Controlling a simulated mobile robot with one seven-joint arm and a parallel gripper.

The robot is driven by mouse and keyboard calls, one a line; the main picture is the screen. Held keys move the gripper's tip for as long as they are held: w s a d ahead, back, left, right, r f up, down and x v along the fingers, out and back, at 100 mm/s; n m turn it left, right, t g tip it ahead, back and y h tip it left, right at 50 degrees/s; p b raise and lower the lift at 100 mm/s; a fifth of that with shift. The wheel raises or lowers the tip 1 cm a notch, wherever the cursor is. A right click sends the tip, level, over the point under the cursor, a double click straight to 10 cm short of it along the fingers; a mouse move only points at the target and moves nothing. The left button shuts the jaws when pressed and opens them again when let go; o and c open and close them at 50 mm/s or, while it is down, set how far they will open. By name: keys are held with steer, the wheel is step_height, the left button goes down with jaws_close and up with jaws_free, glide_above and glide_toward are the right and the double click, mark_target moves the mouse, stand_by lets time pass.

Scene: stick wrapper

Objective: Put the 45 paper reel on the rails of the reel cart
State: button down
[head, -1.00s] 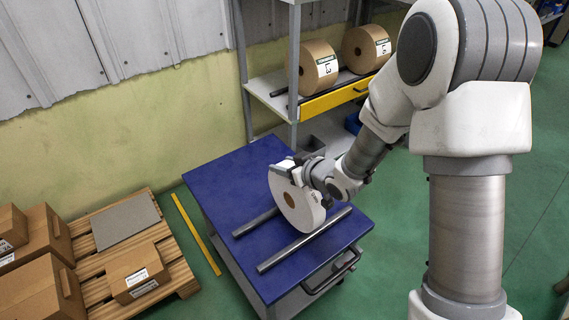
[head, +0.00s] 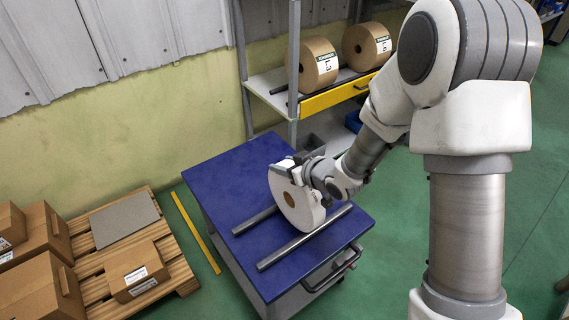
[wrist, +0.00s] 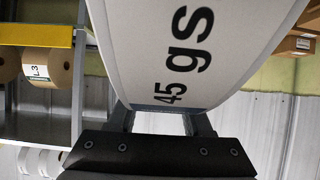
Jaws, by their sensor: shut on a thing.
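The 45 paper reel (head: 306,212) is a white disc with a brown core, upright between the two dark rails of the reel cart. One rail (head: 303,238) runs along the near right side of the blue cart top (head: 225,176); the other rail (head: 254,220) lies to its left. The reel's lower edge is at the rails; I cannot tell whether it bears on both. My gripper (head: 286,170) is shut on the reel's upper rim. In the wrist view the reel (wrist: 190,45) shows "45 gs" print, with the gripper fingers (wrist: 163,118) at its edge.
A shelf rack (head: 295,70) behind the cart holds brown reels (head: 319,63) above a yellow beam (head: 335,96). A wooden pallet (head: 180,262) with cardboard boxes (head: 135,270) stands left of the cart. A yellow floor stripe (head: 196,232) lies between them.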

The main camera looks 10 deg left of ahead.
steer(key=shift+f+b, duration=0.75)
steer(key=shift+f, duration=0.05)
